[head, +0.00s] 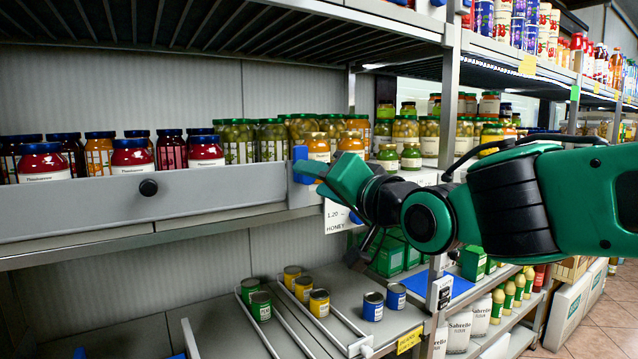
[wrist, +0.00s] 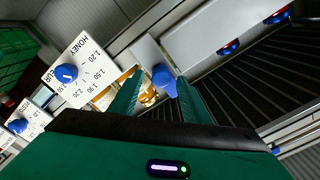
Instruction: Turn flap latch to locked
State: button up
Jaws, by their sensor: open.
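The flap (head: 200,190) is a long grey panel upright along the front of the jar shelf, with a round black knob (head: 148,187). A blue latch (head: 300,165) sits at its right end. My gripper (head: 318,172) is right at this latch, reaching in from the right. In the wrist view, the blue latch (wrist: 164,78) shows between the tips of my two open green fingers (wrist: 161,88). I cannot tell whether either finger touches it. The latch's full shape and its turn angle are partly hidden by the gripper in the head view.
A white HONEY price card (head: 340,215) hangs just below my gripper; a blue knob (wrist: 66,73) shows on it in the wrist view. Jars (head: 240,143) stand close behind the flap. Several small cans (head: 320,303) stand on the lower shelf. A metal post (head: 450,90) rises nearby.

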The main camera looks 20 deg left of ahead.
jog(key=shift+w+a, duration=0.35)
jog(key=shift+a, duration=0.2)
jog(key=c, duration=1)
jog(key=shift+d, duration=0.2)
jog(key=shift+c, duration=0.2)
